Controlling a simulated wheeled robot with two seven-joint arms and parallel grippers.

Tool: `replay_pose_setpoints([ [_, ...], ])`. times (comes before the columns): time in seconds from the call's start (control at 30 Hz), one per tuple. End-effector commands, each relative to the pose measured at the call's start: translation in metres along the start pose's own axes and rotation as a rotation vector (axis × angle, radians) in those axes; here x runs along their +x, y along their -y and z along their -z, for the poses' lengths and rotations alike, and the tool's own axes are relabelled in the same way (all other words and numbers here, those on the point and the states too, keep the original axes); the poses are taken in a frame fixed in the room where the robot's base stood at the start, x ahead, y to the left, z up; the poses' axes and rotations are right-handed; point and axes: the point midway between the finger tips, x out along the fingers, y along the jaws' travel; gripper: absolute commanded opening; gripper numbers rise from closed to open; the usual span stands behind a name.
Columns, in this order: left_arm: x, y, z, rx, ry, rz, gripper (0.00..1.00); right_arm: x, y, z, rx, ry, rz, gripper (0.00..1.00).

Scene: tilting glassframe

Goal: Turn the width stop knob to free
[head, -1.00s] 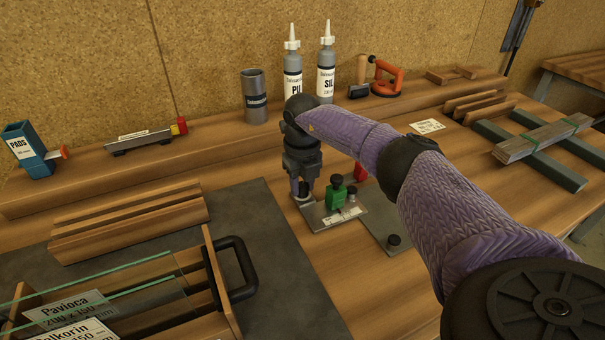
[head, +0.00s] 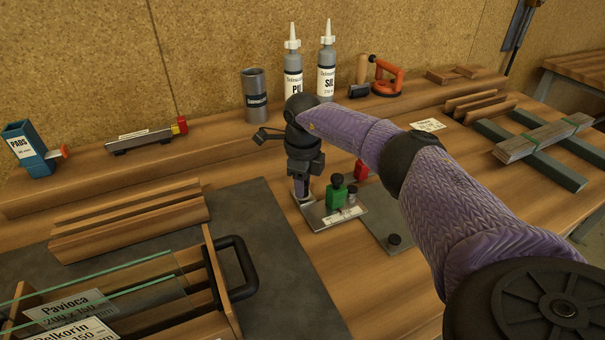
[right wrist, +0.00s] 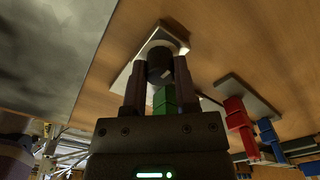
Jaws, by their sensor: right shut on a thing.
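The width stop knob (right wrist: 160,68) is a dark round knob with a pale mark on its top, on a light metal plate. The plate shows in the head view (head: 322,222) with a green block (head: 337,192) and a small white label. My right gripper (head: 302,193) points down at the plate's left end. In the right wrist view its two fingers (right wrist: 155,80) are shut on the knob's sides. In the head view the fingers mostly hide the knob, and the label's text is too small to read. My left gripper is in neither view.
Two bottles (head: 326,65) and a grey cup (head: 254,95) stand behind. A rack of glass panes with a black handle (head: 242,272) is at front left.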

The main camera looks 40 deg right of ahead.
Motion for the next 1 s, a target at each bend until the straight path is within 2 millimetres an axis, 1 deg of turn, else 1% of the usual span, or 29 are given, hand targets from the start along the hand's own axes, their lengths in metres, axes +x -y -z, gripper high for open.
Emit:
replay_pose_setpoints([
  [0.2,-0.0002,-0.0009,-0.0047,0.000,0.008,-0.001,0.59,-0.0008,0.0004,-0.0002,-0.028,0.002,0.001,0.00],
  [0.57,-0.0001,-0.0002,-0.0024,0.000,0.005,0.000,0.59,-0.0008,0.0005,-0.0002,-0.031,0.002,0.001,0.00],
  [0.6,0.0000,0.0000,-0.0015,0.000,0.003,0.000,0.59,-0.0008,0.0005,-0.0002,-0.031,0.002,0.001,0.38],
  [0.67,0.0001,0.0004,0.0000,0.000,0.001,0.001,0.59,-0.0008,0.0005,-0.0001,-0.030,0.002,0.001,0.51],
  [0.7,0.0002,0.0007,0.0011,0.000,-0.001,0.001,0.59,-0.0007,0.0004,-0.0001,-0.030,0.001,0.001,0.59],
  [0.77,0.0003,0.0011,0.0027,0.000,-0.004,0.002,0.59,-0.0006,0.0003,-0.0001,-0.030,0.001,0.001,0.71],
  [1.0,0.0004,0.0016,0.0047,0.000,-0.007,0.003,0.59,-0.0005,0.0001,0.0000,-0.030,0.001,0.000,0.71],
])
